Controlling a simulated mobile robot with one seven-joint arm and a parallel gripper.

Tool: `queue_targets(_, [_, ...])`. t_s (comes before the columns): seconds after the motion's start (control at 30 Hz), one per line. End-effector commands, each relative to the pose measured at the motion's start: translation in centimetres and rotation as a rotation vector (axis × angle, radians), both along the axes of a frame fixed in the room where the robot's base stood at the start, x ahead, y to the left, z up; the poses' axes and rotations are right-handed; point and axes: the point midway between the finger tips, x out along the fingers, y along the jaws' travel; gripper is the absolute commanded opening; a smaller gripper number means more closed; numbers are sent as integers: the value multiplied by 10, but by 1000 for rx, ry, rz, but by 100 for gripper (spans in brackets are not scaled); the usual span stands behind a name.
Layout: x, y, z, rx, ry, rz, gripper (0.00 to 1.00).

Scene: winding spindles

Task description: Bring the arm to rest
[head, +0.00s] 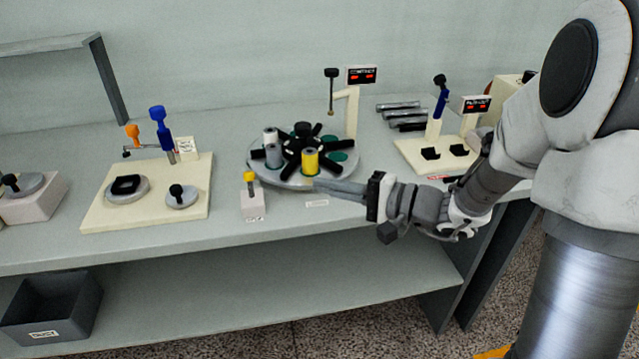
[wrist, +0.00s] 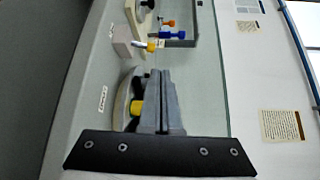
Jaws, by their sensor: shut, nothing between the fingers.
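My gripper (head: 340,188) is shut and empty in the head view. Its fingers point left, in front of the round turntable (head: 262,176) on the bench. In the wrist view the two grey fingers (wrist: 160,103) lie together with nothing between them. They cover much of the turntable, and a yellow piece (wrist: 136,101) shows beside them. My arm reaches in from the right in the head view. I cannot tell whether the fingers touch anything on the turntable.
The turntable carries a yellow spool (head: 310,162), grey spools (head: 272,153) and a black hub. A small block with a yellow-topped pin (head: 252,200) stands just left of my fingertips. Cream fixtures stand left (head: 110,208) and right (head: 410,153). A dark bin (head: 52,305) sits on the lower shelf.

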Motion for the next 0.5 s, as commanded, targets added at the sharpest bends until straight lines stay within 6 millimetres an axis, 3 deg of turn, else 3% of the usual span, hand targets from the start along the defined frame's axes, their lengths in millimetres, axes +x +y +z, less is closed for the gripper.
queue_targets(0.27, [-4, 2, 1, -10, 0, 13, 0])
queue_targets(0.37, [-19, 9, 7, -54, 6, 67, 0])
queue_targets(0.5, [-63, 21, 13, -199, 26, 196, 0])
